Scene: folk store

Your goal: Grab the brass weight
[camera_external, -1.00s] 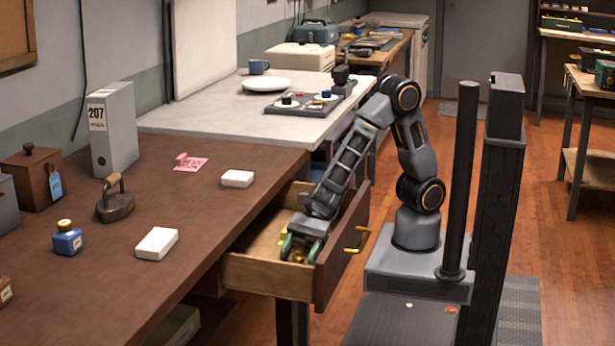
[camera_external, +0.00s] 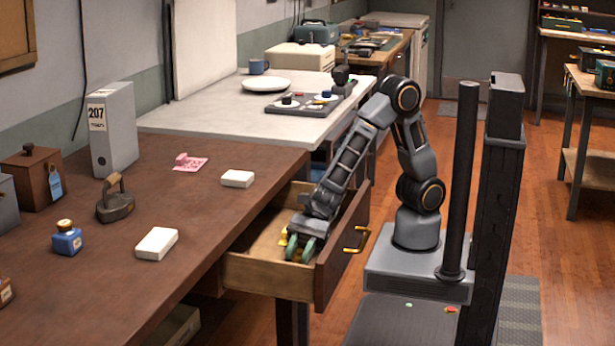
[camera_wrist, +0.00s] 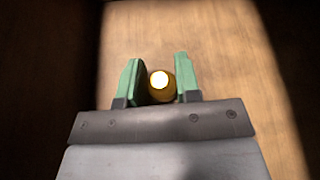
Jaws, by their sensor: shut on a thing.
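The brass weight (camera_wrist: 160,85) shows in the wrist view as a small round yellow-gold piece with a bright top. It sits between the two green fingers of my gripper (camera_wrist: 158,80). In the outside view my gripper (camera_external: 299,248) points down into the open wooden drawer (camera_external: 262,277), near its front panel. The gripper is shut on the weight. In the outside view the fingers largely hide the weight. A small yellow patch (camera_external: 283,237) shows left of the fingers, and I cannot tell what it is.
The brown desk (camera_external: 190,200) stands left of the drawer, with two white boxes (camera_external: 157,243), a flat iron (camera_external: 115,200), a blue ink bottle (camera_external: 67,238) and a grey binder (camera_external: 112,130). The drawer's walls and front panel (camera_external: 343,245) enclose my gripper closely. The drawer floor around it looks largely clear.

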